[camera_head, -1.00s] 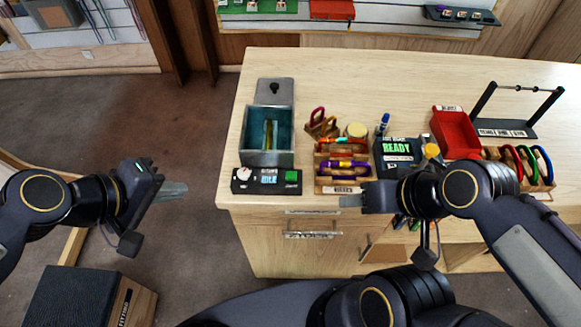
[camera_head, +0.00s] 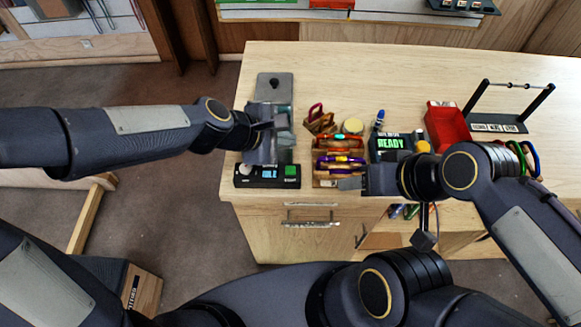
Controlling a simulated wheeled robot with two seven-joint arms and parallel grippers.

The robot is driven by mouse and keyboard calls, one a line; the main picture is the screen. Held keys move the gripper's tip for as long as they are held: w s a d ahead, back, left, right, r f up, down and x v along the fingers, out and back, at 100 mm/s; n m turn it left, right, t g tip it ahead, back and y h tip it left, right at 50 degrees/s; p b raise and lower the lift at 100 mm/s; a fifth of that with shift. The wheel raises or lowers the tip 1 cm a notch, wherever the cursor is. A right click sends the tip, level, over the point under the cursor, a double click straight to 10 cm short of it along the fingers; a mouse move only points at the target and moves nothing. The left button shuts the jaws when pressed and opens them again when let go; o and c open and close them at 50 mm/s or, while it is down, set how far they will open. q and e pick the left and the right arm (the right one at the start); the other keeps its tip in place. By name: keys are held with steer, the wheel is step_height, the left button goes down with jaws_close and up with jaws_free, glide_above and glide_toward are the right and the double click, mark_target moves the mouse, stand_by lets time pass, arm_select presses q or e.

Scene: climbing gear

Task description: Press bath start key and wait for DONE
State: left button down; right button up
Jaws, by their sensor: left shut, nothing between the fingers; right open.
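The bath (camera_head: 287,113) is a grey open-topped box at the table's left side, partly hidden behind my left gripper. Its black control panel (camera_head: 262,184) sits at its front, with a white knob (camera_head: 245,169), a lit display (camera_head: 268,173) that seems to read IDLE, and a green key (camera_head: 291,170) at the right end. My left gripper (camera_head: 264,154) is shut and empty, over the bath just behind the panel and left of the green key; I see no contact with the key. My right gripper (camera_head: 350,184) is open at the table's front edge, right of the panel.
A wooden rack (camera_head: 338,144) with coloured gear stands right of the bath. A black device (camera_head: 392,143) reads READY. Farther right are a red bin (camera_head: 446,124) and a black stand (camera_head: 497,124). The grey lid (camera_head: 275,84) lies behind the bath.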

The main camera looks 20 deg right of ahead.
arm_select(q)
steer(key=b, duration=0.8)
glide_above(286, 171)
step_height(286, 171, down, 8)
steer(key=shift+r, duration=0.1)
steer(key=shift+s+f, duration=0.1)
steer(key=shift+f, duration=0.35)
steer(key=shift+f, duration=0.15)
stand_by(1.0)
steer(key=shift+f+b, duration=0.3)
steer(key=shift+b, duration=0.2)
steer(key=shift+f+b, duration=0.35)
steer(key=shift+f, duration=0.05)
stand_by(0.4)
steer(key=shift+r, duration=0.1)
steer(key=shift+r+p, duration=0.8)
steer(key=shift+p, duration=0.1)
